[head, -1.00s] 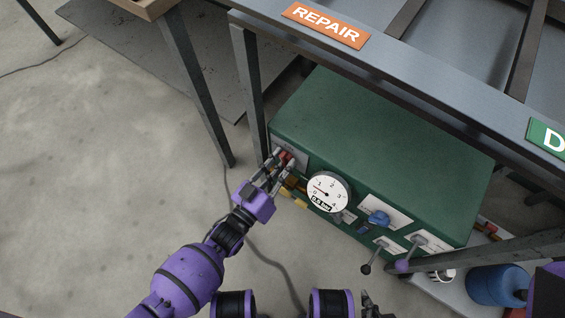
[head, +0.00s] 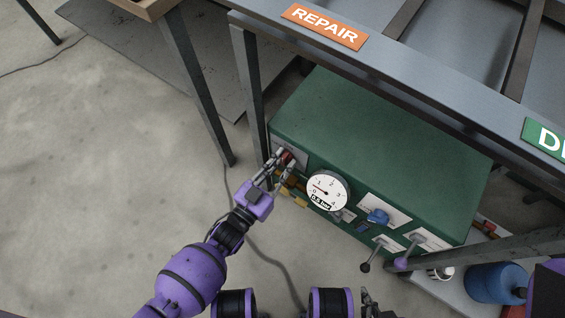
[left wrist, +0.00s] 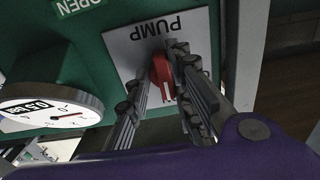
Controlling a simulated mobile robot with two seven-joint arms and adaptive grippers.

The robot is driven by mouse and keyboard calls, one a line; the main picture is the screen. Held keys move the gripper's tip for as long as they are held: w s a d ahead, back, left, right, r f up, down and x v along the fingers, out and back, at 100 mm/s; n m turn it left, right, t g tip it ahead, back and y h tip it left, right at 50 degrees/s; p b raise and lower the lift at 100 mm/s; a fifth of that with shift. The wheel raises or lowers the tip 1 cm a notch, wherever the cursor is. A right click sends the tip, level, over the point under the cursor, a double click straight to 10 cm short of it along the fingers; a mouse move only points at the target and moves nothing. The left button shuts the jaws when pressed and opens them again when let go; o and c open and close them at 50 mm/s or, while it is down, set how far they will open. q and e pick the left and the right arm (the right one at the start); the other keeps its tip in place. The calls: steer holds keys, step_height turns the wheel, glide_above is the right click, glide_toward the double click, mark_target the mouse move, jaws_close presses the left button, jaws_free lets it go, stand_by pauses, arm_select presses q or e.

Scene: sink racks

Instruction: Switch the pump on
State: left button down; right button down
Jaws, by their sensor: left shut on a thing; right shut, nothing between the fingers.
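The red pump knob (left wrist: 161,72) sits on a light plate (left wrist: 200,50) marked PUMP in the left wrist view. My left gripper (head: 285,162) is shut on the knob, with one finger on each side. In the head view the fingers hide most of the knob. The green pump box (head: 380,140) stands under the bench. The round gauge (head: 328,190) on its front reads about 0.5 bar, and it also shows upside down in the left wrist view (left wrist: 50,98). My right gripper (head: 371,304) shows only partly at the bottom edge; it is shut and empty.
Right of the gauge are a blue valve handle (head: 378,217) and two levers (head: 372,255) (head: 410,252). A bench leg (head: 250,95) rises just left of the box.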

arm_select(q)
steer(key=c, duration=1.5)
jaws_free()
steer(key=shift+c, duration=0.2)
steer(key=v, duration=1.2)
